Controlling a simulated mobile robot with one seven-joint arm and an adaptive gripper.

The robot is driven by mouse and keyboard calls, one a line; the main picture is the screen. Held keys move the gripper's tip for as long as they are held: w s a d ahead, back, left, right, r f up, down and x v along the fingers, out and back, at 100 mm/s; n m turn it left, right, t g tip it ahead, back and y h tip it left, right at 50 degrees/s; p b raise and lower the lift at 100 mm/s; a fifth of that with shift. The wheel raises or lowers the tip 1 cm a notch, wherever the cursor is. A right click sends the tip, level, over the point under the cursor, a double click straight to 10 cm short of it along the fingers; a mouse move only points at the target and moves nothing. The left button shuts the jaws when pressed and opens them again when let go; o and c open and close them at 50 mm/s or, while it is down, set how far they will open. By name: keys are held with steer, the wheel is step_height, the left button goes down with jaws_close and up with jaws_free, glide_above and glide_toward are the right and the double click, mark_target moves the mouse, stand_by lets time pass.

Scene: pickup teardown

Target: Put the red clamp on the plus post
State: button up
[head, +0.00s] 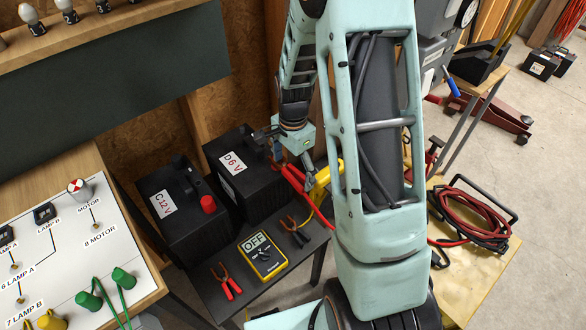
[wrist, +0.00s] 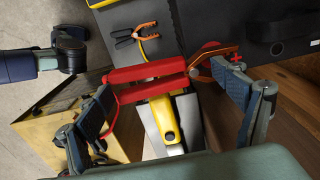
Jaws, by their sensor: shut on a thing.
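My gripper (head: 303,168) is shut on a red clamp (head: 291,180), beside the right end of the black battery marked D 6 V (head: 233,172). In the wrist view my gripper (wrist: 155,82) has its fingers at either end of the red clamp (wrist: 140,74). Its red handles point left and its copper jaws point right. A red plus mark (wrist: 237,58) shows on the dark battery (wrist: 285,62), right by the copper jaws.
Battery C 12 V (head: 172,222), with a red cap, stands left of D. On the dark bench are a yellow meter reading OFF (head: 262,257), a red-handled clamp (head: 228,284) and a black-handled clamp (head: 295,232). A wooden stand (head: 487,262) holds coiled cables at right.

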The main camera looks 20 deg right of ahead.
steer(key=shift+f+b, duration=0.6)
steer(key=shift+f, duration=0.25)
steer(key=o, duration=1.2)
step_height(320, 180, up, 12)
steer(key=shift+r, duration=0.1)
